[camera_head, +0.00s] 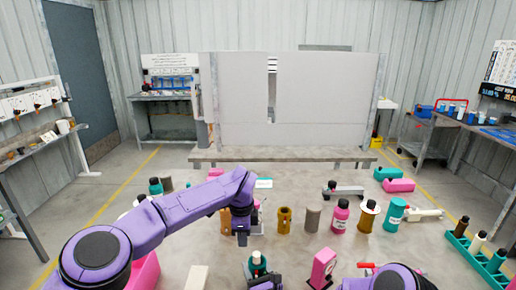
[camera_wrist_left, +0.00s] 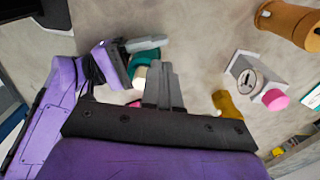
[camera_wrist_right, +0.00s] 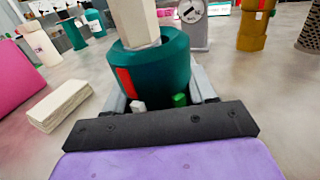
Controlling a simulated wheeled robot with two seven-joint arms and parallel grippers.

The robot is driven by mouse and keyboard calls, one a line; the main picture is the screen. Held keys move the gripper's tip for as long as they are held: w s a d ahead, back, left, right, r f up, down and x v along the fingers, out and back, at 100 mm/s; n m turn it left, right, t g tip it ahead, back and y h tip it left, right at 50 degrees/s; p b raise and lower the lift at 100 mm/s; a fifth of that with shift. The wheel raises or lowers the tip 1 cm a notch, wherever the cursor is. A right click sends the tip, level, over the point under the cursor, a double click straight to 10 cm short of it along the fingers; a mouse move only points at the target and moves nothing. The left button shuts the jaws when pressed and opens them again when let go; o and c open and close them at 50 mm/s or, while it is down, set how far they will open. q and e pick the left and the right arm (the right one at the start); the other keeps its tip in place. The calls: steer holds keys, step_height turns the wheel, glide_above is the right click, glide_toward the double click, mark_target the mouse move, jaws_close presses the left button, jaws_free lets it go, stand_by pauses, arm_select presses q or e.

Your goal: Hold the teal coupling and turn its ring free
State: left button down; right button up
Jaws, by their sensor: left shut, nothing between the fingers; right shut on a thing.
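The teal coupling (camera_wrist_right: 152,75) is a dark teal ring with a red mark on its side and a pale faceted post (camera_wrist_right: 134,20) rising from it. My right gripper (camera_head: 262,280) is shut on it, one finger on each side; a small white piece and a green piece show below it. In the head view the coupling (camera_head: 257,267) is at the table's near middle. My left gripper (camera_head: 242,237) is shut and empty, behind and a little left of the coupling. In the left wrist view its fingers (camera_wrist_left: 162,75) are together, apart from the teal coupling (camera_wrist_left: 143,72).
A grey block with a dial (camera_wrist_left: 250,74) and a brown cylinder (camera_head: 284,220) stand near my left gripper. A pink block (camera_head: 323,267) is right of the coupling. A pale block (camera_wrist_right: 60,107) lies left of it. Bottles (camera_head: 340,215) and a teal rack (camera_head: 478,255) stand further right.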

steer(key=shift+s+f, duration=0.15)
steer(key=shift+f, duration=0.2)
steer(key=o, duration=1.3)
steer(key=shift+o, duration=0.6)
steer(key=shift+w+r, duration=0.1)
steer(key=shift+w, duration=0.1)
